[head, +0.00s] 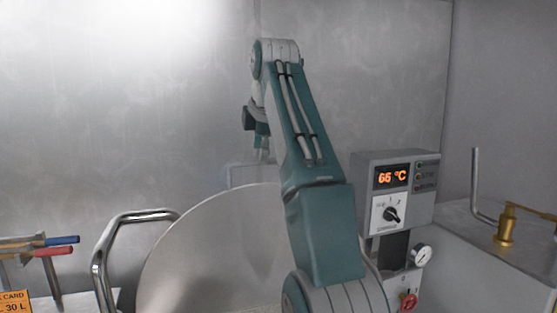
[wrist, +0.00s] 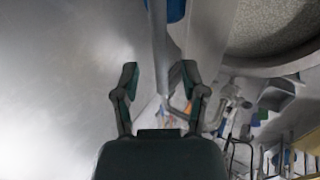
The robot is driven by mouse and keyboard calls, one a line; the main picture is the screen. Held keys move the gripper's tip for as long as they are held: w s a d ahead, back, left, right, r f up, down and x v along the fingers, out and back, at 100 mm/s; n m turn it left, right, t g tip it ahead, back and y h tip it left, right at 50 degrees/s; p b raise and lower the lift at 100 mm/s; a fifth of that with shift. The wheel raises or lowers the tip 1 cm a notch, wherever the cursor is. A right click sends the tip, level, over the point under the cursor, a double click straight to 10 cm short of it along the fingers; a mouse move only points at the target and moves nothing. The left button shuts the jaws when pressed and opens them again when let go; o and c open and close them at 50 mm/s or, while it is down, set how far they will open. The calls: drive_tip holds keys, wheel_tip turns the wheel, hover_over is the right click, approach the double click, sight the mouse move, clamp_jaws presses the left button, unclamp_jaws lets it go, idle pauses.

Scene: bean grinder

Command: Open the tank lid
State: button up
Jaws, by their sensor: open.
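The tank lid (head: 200,245) is a large round metal disc. It stands raised and tilted in the lower middle of the head view, partly hidden behind my arm. In the wrist view my gripper (wrist: 160,75) is open, with a pale metal strip (wrist: 160,48) running between its fingers. I cannot tell whether the strip is the lid's edge or a bar, or whether the fingers touch it. In the head view the gripper (head: 262,142) is small, above the lid and partly hidden by the arm. The tank's round opening (wrist: 285,65) shows at upper right in the wrist view, with grainy beige contents.
A bent chrome rail (head: 102,255) stands left of the lid. A control box (head: 393,190) reading about 65 °C stands right of my arm, with a gauge (head: 421,255) and red knob (head: 408,301) below. Blue and red handles (head: 60,241) are at far left. A grey wall stands behind.

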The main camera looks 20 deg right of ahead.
drive_tip(key=s+a, duration=0.1)
drive_tip(key=s, duration=1.1)
drive_tip(key=shift+s+r, duration=0.2)
drive_tip(key=shift+r, duration=0.05)
idle(0.7)
drive_tip(key=s+a+f+m, duration=0.1)
drive_tip(key=s+f+m, duration=0.4)
drive_tip(key=f, duration=0.5)
drive_tip(key=s+a+f+m, duration=0.2)
drive_tip(key=s+f+m, duration=0.4)
drive_tip(key=f, duration=0.5)
drive_tip(key=s+a+f+m, duration=0.2)
drive_tip(key=s+f+m, duration=0.4)
drive_tip(key=f, duration=0.5)
drive_tip(key=shift+s+f+g+y, duration=0.2)
drive_tip(key=shift+s+g+y, duration=0.1)
drive_tip(key=shift+s+g, duration=0.15)
drive_tip(key=shift+s+a, duration=0.1)
